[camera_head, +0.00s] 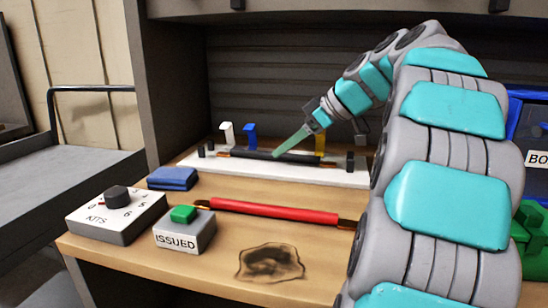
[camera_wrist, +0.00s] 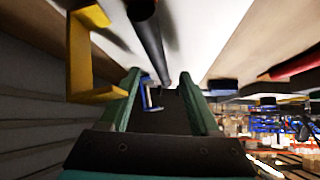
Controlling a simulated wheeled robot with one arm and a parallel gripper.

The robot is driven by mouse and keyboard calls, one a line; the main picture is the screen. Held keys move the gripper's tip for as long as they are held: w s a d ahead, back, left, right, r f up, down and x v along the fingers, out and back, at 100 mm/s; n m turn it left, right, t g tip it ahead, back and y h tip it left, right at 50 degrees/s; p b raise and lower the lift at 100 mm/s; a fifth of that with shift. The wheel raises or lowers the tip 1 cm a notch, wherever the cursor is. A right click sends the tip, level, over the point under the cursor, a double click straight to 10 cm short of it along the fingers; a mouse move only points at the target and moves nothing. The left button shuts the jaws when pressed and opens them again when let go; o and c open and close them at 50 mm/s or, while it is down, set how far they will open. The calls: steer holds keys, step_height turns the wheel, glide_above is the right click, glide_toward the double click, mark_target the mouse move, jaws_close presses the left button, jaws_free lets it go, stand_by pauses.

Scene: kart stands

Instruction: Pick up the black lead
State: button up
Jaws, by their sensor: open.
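The black lead (camera_head: 262,155) lies along the white board (camera_head: 330,176) at the back of the bench, with copper-coloured ends. My gripper (camera_head: 278,154) reaches down from the right with its green fingertips at the middle of the lead. In the wrist view my gripper (camera_wrist: 160,80) is open, its two green fingers apart. There the black lead (camera_wrist: 151,45) runs from the top edge towards the gap between the fingertips. I cannot tell whether a finger touches it.
White (camera_head: 227,134), blue (camera_head: 250,137) and yellow (camera_head: 320,143) hooks stand along the board. The yellow hook is close beside my gripper in the wrist view (camera_wrist: 82,55).

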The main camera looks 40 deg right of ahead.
steer(key=shift+x, duration=1.15)
steer(key=shift+c, duration=0.3)
jaws_close()
